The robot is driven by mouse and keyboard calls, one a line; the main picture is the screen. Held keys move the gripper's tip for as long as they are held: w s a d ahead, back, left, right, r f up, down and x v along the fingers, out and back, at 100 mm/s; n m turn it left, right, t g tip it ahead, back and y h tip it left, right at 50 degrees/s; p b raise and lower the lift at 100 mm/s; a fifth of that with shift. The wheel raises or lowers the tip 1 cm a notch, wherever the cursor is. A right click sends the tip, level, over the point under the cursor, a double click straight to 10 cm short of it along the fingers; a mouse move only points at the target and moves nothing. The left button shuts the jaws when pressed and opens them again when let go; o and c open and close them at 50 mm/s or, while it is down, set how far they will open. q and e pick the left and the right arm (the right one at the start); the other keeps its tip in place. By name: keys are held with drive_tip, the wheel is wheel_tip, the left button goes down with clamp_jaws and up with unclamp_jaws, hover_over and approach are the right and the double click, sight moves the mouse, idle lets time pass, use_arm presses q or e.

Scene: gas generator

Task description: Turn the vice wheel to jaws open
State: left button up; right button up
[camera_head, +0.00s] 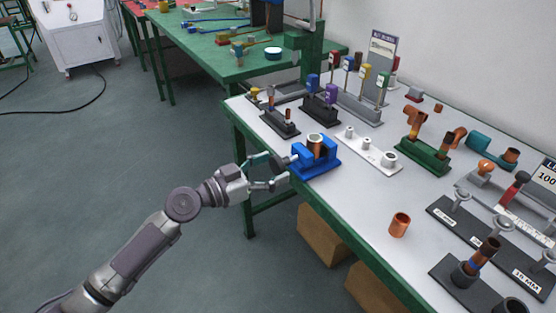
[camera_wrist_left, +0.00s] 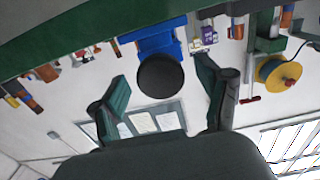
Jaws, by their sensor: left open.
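The blue vice (camera_head: 318,160) sits at the near left edge of the white-topped bench, with a copper pipe piece (camera_head: 315,146) standing between its jaws. Its dark round wheel (camera_wrist_left: 160,77) faces my left wrist camera, in front of the blue vice body (camera_wrist_left: 156,38). In the head view the wheel is partly hidden by my fingers. My left gripper (camera_head: 271,172) is open at the vice's left side, off the bench edge. In the wrist view its two fingers (camera_wrist_left: 165,97) stand wide apart, one on each side of the wheel; I cannot tell whether they touch it. My right gripper is out of view.
A white base with pegs (camera_head: 367,151), a green fixture (camera_head: 423,156) and dark tool stands stand right of and behind the vice. Another green bench (camera_head: 225,60) stands behind.

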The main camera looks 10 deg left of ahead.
use_arm(q)
drive_tip(key=shift+x, duration=1)
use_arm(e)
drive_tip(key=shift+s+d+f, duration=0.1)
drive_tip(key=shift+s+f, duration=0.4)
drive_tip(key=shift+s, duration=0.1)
use_arm(q)
drive_tip(key=c, duration=1.2)
